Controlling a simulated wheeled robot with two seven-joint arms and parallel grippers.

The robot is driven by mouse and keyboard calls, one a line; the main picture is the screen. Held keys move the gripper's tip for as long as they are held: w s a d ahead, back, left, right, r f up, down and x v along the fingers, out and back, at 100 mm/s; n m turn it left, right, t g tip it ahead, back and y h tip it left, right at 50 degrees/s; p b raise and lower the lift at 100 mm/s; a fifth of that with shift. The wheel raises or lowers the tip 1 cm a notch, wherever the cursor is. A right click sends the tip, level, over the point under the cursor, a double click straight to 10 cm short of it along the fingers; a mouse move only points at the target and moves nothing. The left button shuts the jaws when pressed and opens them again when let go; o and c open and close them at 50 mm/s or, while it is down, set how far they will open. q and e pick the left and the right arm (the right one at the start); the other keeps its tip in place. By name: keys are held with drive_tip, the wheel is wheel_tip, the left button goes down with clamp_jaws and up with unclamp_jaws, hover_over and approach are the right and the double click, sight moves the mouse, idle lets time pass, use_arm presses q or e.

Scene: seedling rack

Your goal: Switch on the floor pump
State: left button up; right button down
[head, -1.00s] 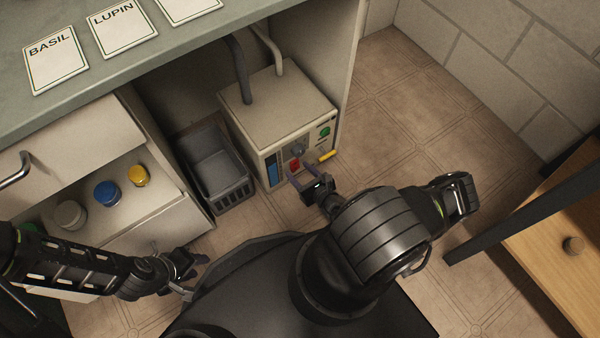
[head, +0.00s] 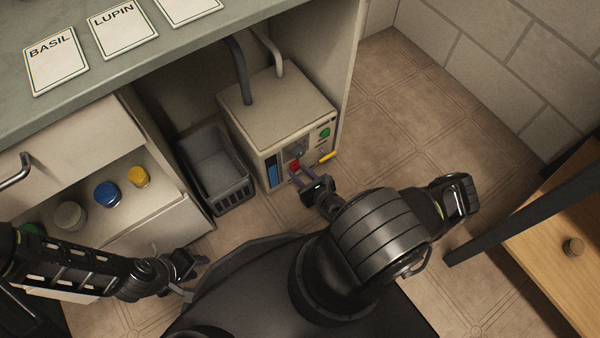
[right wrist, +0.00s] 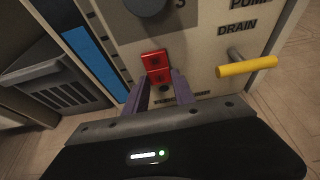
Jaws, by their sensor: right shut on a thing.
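The floor pump (head: 285,95) is a cream box on the floor under the bench. Its front has a red switch (head: 294,166), a dark knob (head: 298,150), a green button (head: 325,132), a blue gauge strip (head: 272,172) and a yellow lever (head: 327,157). In the right wrist view the red switch (right wrist: 156,66) lies between the tips of my purple fingers, below the knob (right wrist: 148,5). My right gripper (right wrist: 160,84) is shut on it; the contact itself is partly hidden. My left gripper (head: 193,277) is open and empty, low at the left, away from the pump.
A grey basket (head: 220,175) stands just left of the pump. Two hoses (head: 242,70) rise from the pump's top. The cabinet side panel (head: 345,60) is close on its right. An open drawer (head: 120,205) with jars is at left. Tiled floor (head: 400,120) is free to the right.

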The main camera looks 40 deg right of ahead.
drive_tip(key=shift+f+b, duration=0.3)
drive_tip(key=shift+b, duration=0.05)
drive_tip(key=t+b, duration=0.2)
drive_tip(key=b, duration=0.2)
drive_tip(key=shift+w+f+t, duration=0.1)
drive_tip(key=shift+t, duration=0.3)
drive_tip(key=c, duration=1)
unclamp_jaws()
drive_tip(key=shift+c, duration=0.2)
